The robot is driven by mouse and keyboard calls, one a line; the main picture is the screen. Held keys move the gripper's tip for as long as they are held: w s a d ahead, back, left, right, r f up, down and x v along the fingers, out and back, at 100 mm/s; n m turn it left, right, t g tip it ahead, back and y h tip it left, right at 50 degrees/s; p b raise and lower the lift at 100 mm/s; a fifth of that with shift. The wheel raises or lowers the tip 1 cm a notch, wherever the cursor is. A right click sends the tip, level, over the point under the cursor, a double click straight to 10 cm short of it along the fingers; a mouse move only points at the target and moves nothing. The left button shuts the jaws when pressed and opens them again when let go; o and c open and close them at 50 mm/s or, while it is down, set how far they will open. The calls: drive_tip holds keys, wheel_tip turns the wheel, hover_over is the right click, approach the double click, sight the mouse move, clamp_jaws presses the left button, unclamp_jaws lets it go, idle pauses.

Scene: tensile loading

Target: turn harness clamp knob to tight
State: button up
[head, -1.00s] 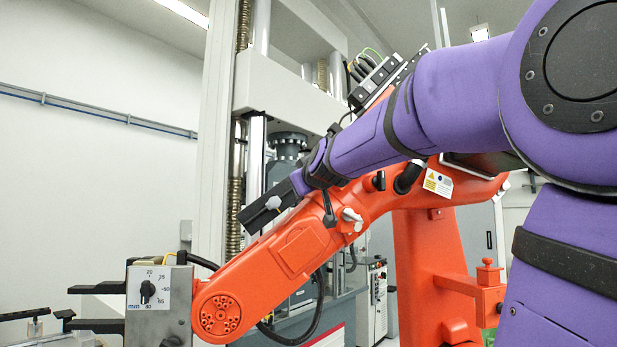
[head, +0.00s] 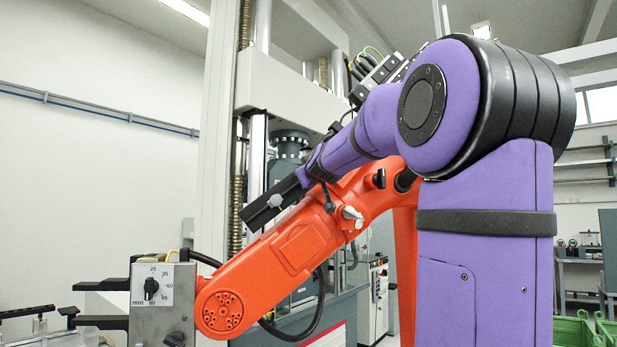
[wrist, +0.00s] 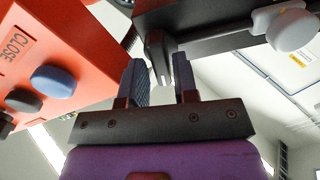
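My gripper (wrist: 158,62) shows in the wrist view with its two blue-grey fingers apart. A dark tip with a metal edge (wrist: 160,72) on a black part shows between the fingertips, with light gaps beside it. A pale winged knob (wrist: 290,30) sits on a black bar at the upper right, apart from the fingers. In the head view one pale knob (head: 275,200) is by a black block (head: 262,211), and another (head: 352,213) is on the orange arm (head: 300,245). I cannot tell which is the harness clamp knob. My fingertips are not distinguishable in the head view.
An orange box marked CLOSE (wrist: 45,45) with a blue button (wrist: 55,80) is close to the left of my fingers. A grey box with a black mm dial (head: 151,288) is at the orange arm's end. A tall testing frame (head: 290,82) stands behind.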

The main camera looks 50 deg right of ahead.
drive_tip(key=shift+w+d, duration=0.3)
drive_tip(key=shift+w, duration=0.25)
drive_tip(key=shift+c, duration=0.2)
clamp_jaws()
